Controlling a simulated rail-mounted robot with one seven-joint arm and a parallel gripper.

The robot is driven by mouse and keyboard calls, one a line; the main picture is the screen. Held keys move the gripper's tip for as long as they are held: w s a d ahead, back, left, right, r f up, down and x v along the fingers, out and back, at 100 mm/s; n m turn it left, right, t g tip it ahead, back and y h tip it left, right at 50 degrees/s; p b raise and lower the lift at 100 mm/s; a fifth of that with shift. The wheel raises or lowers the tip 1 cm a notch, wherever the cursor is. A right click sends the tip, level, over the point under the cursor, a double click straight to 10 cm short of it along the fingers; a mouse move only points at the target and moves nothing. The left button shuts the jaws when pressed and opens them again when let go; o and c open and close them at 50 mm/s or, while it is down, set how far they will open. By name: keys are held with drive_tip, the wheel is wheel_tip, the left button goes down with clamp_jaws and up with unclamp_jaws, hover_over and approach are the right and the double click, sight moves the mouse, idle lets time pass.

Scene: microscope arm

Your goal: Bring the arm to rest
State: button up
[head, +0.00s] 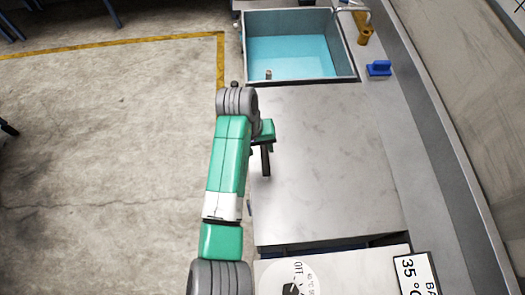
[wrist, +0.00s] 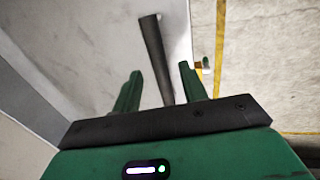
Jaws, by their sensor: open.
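My gripper (head: 264,143) is over the left edge of the grey worktop (head: 330,165) in the head view, at the end of my green arm. In the wrist view its two green fingers (wrist: 160,72) stand apart, open. A dark, slim bar (wrist: 154,48) runs between and beyond the fingers in that view. Its lower end is hidden behind the gripper body, and I cannot tell whether it touches a finger. A dark upright piece also shows beside my gripper in the head view, but I cannot tell whether it is the same bar.
A blue sink (head: 290,55) with a small object (head: 268,74) in it lies at the far end. A device with a dial (head: 290,280) and a temperature sign (head: 414,274) are near. The worktop's middle is clear.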

drive_tip(key=v, duration=0.3)
idle(0.5)
drive_tip(key=w+d+r+t, duration=0.2)
drive_tip(key=r+t, duration=0.2)
drive_tip(key=r, duration=0.4)
drive_tip(key=w+d+r+m+t+h, duration=0.1)
drive_tip(key=w+d+r+t, duration=0.15)
drive_tip(key=r, duration=0.45)
drive_tip(key=w+d+r+t, duration=0.1)
drive_tip(key=w+r+t, duration=0.1)
drive_tip(key=r+t, duration=0.45)
drive_tip(key=s+a+r+t+y, duration=0.15)
drive_tip(key=s+r+t, duration=0.35)
drive_tip(key=r, duration=0.5)
drive_tip(key=s+a+r+n+t+y, duration=0.1)
drive_tip(key=s+a+r+t, duration=0.15)
drive_tip(key=s+r, duration=0.65)
drive_tip(key=s+a+r+t+y, duration=0.1)
drive_tip(key=s+a+r+t, duration=0.3)
drive_tip(key=r, duration=0.7)
wheel_tip(320, 180, up, 18)
drive_tip(key=s+p, duration=0.3)
drive_tip(key=p, duration=1.3)
